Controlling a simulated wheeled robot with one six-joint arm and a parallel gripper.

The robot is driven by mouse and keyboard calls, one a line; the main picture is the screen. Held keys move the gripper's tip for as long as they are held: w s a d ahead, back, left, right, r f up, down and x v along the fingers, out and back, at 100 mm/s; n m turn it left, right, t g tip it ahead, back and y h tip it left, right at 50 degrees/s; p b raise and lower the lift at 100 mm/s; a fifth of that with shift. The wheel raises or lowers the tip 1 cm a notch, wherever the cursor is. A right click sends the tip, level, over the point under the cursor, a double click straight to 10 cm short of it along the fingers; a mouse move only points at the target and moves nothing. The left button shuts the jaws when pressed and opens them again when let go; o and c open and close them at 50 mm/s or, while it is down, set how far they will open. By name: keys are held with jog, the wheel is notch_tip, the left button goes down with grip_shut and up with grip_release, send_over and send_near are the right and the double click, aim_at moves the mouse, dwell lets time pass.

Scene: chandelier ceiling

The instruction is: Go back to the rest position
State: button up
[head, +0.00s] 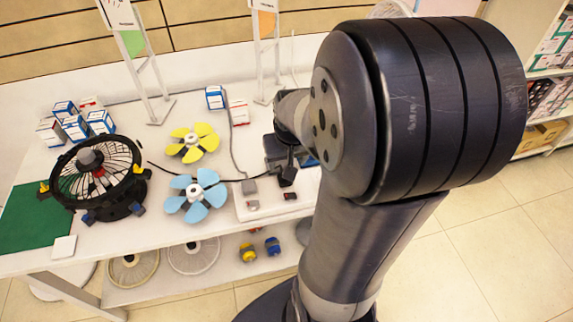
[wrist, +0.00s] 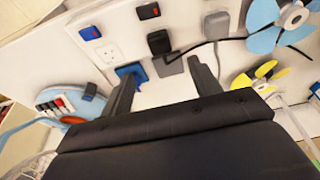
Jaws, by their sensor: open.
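My gripper (wrist: 160,66) is open in the wrist view, its two dark fingers apart with nothing gripped between them. It is over the white socket board (wrist: 112,50). A blue plug-like piece (wrist: 130,73) lies close to the left finger; whether they touch I cannot tell. A black plug (wrist: 158,42) and a grey plug (wrist: 169,65) lie just beyond the fingertips. In the head view my arm crosses the right half and hides part of the table; the fingers are hard to make out there. The socket board also shows there (head: 270,206).
A black fan (head: 118,208), a blue propeller (head: 196,195), a yellow propeller (head: 192,142) and small boxes (head: 74,127) stand on the white table (head: 110,250). A green mat (head: 35,218) lies at left. Two display stands rise behind. Tiled floor is clear at right.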

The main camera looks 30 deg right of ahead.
jog(key=shift+s+r, duration=0.2)
jog(key=shift+r, duration=0.4)
jog(key=shift+f, duration=0.1)
jog(key=b+x, duration=0.1)
jog(key=x, duration=0.9)
jog(key=shift+w+f, duration=0.1)
jog(key=shift+f, duration=0.25)
jog(key=shift+r, duration=0.1)
